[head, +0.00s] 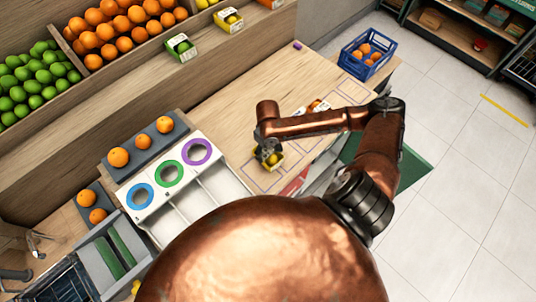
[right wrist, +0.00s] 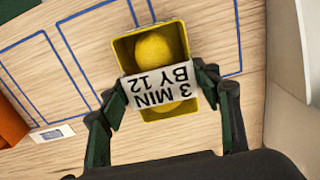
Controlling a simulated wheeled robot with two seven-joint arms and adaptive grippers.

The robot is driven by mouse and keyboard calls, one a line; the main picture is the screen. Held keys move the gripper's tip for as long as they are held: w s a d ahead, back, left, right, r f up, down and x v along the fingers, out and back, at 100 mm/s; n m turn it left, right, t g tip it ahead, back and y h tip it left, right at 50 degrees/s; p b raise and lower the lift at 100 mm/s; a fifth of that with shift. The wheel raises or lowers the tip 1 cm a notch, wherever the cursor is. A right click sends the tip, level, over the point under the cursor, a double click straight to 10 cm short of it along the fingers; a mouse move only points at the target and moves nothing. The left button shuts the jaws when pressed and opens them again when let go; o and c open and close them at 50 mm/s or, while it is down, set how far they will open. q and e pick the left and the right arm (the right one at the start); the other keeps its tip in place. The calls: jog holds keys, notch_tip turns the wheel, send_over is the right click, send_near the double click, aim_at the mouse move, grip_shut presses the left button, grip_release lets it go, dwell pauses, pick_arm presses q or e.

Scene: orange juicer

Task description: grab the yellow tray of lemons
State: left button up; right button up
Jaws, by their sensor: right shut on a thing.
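The yellow tray of lemons (head: 278,163) is at the right part of the wooden counter in the head view, partly hidden under my right gripper (head: 268,153). In the right wrist view, the yellow tray (right wrist: 122,48) holds yellow lemons (right wrist: 154,49). My right gripper's fingers (right wrist: 158,85) are shut on the tray, one on each side. I cannot tell whether the tray touches the counter. My left gripper is not in view.
A white juicer station with blue, green and purple rings (head: 169,174) stands left of the tray. Oranges (head: 117,157) sit beside it. A blue crate of oranges (head: 366,54) is at the counter's far end.

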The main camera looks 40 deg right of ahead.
aim_at(268, 150)
jog(key=c, duration=0.6)
jog(key=shift+r, duration=0.2)
jog(key=shift+w+r, duration=0.1)
jog(key=shift+r, duration=0.2)
notch_tip(268, 150, up, 2)
jog(key=shift+r, duration=0.1)
jog(key=s+a+r, duration=0.1)
jog(key=s+r, duration=0.1)
jog(key=s+a+r, duration=0.1)
jog(key=s+r, duration=0.1)
jog(key=s+a+r, duration=0.1)
jog(key=s+r, duration=0.1)
jog(key=shift+a+r, duration=0.3)
jog(key=shift+r, duration=0.1)
jog(key=s+a+r+p, duration=0.3)
jog(key=s+p, duration=0.3)
jog(key=p, duration=0.5)
jog(key=shift+a, duration=0.4)
